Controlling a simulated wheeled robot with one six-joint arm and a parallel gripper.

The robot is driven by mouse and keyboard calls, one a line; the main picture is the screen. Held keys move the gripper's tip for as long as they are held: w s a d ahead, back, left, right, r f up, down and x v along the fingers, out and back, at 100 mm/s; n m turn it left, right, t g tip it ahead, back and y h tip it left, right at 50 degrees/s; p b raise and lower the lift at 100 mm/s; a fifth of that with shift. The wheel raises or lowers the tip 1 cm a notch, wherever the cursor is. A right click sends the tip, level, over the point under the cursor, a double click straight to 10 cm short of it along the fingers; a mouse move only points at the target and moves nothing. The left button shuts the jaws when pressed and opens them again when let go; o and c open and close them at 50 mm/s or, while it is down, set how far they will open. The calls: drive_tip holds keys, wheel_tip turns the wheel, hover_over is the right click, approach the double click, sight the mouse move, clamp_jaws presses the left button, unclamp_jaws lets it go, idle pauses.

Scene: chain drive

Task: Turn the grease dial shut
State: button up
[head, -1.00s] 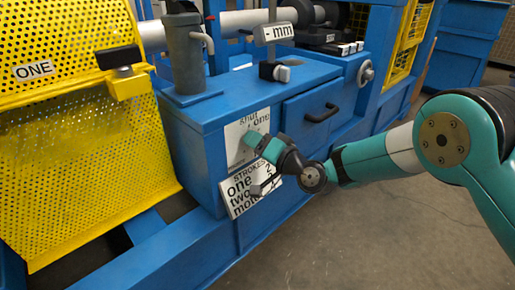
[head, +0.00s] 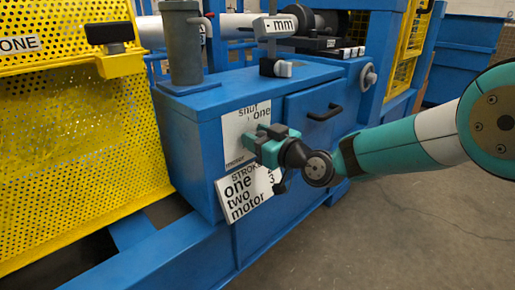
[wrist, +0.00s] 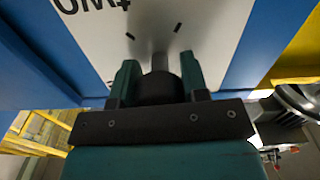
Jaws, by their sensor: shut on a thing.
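The grease dial's white plate (head: 233,128), with the words "shut", "one" and "motor" in view, is on the front of the blue cabinet. It also shows in the wrist view (wrist: 205,28), with "two" upside down and short black tick marks. My gripper (head: 262,146) is at this plate and covers its middle. In the wrist view my gripper (wrist: 158,80) has its two teal fingers on either side of a dark round knob (wrist: 159,86), shut on it.
A white "STROKES" sign (head: 245,190) is just below the plate. A drawer with a black handle (head: 325,112) is to the right. Yellow perforated guards (head: 80,140) stand at the left. The grey floor (head: 400,225) at right is clear.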

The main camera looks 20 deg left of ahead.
drive_tip(key=n+b, duration=0.3)
drive_tip(key=n, duration=0.1)
drive_tip(key=n+b, duration=0.3)
drive_tip(key=b, duration=0.1)
drive_tip(key=shift+f+n+b, duration=0.2)
drive_tip(key=shift+n+b, duration=0.1)
drive_tip(key=shift+n, duration=0.1)
drive_tip(key=shift+r, duration=0.1)
drive_tip(key=o, duration=0.9)
drive_tip(key=shift+o, duration=0.2)
drive_tip(key=p+v, duration=0.2)
drive_tip(key=v, duration=1.5)
drive_tip(key=shift+d, duration=0.25)
